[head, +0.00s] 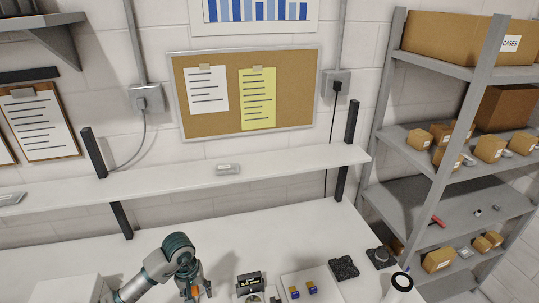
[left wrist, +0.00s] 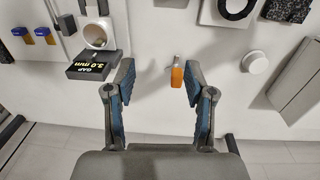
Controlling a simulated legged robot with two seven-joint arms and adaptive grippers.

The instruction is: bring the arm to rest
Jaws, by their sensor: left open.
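My left arm comes in at the bottom left of the head view. Its gripper (head: 194,288) points down over the white bench. In the left wrist view the left gripper (left wrist: 158,75) has its two blue-padded fingers spread wide apart, and nothing is clamped between them. A small orange piece with a grey end (left wrist: 177,72) shows beyond the fingers, near the right fingertip in that view. My right gripper is not in view.
A black block marked "GAP 3.0 mm" (left wrist: 93,66) stands near the left gripper, by a white ring-shaped part (left wrist: 97,33). Blue-and-yellow pieces (head: 311,288), a black pad (head: 343,268) and a white roll (head: 402,282) lie further right. A white shelf (head: 270,175) spans the wall above.

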